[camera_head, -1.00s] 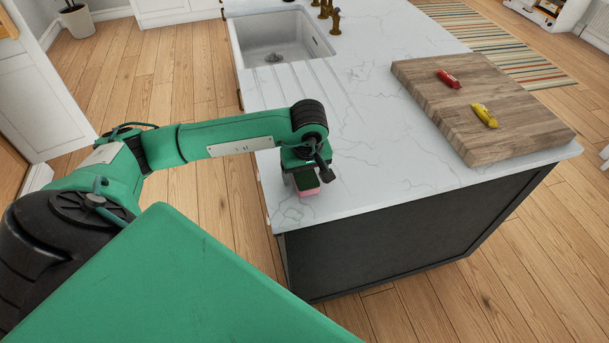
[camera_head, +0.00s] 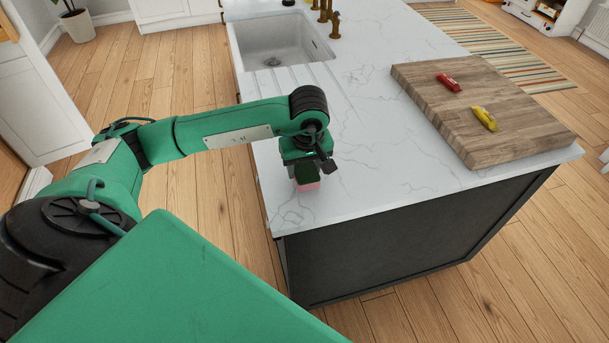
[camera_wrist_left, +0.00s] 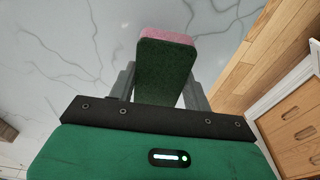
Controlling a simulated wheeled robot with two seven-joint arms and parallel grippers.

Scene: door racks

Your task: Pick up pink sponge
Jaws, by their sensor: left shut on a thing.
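The pink sponge (camera_head: 308,184) has a dark green side and is at the near left corner of the white marble counter. My left gripper (camera_head: 306,174) is shut on it from above. In the left wrist view the sponge (camera_wrist_left: 166,60) shows its dark green face and a pink edge, between the two grey fingers of the gripper (camera_wrist_left: 164,85). The sponge appears just above the counter top, but the exact gap is hard to tell. My right gripper is not in view.
A wooden cutting board (camera_head: 482,110) lies at the right of the counter (camera_head: 390,160), with a red item (camera_head: 448,82) and a yellow item (camera_head: 484,118) on it. A sink (camera_head: 280,42) with brass taps is at the back. The counter between is clear.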

